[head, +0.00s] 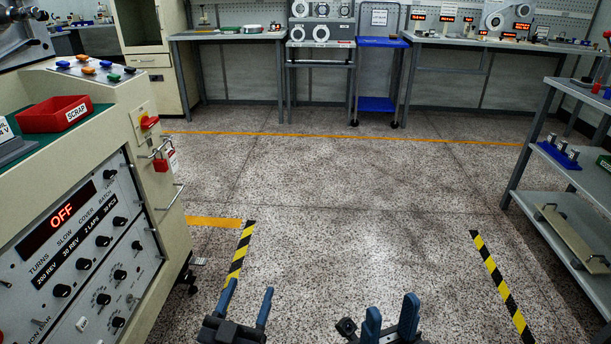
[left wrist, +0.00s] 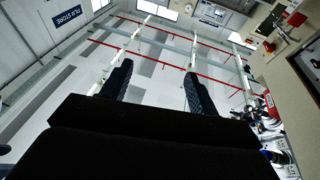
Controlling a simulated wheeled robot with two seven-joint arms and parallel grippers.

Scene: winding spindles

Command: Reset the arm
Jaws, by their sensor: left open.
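My left gripper (head: 246,302) shows at the bottom of the head view, its two blue fingers apart and pointing up. Nothing is between them. In the left wrist view (left wrist: 156,82) its dark fingers stand apart against the ceiling, with a clear gap. My right gripper (head: 391,318) is at the bottom edge, right of the left one. Its two fingers are also apart, with nothing seen between them. Both are over open floor, touching nothing that I can see. Most of both arms is out of the picture.
A winding machine (head: 90,240) with an OFF display and a red SCRAP tray (head: 55,113) stands at the left. A grey shelf rack (head: 560,165) stands at the right. Benches (head: 480,43) line the back wall. The speckled floor (head: 350,200) between is clear, with striped tape.

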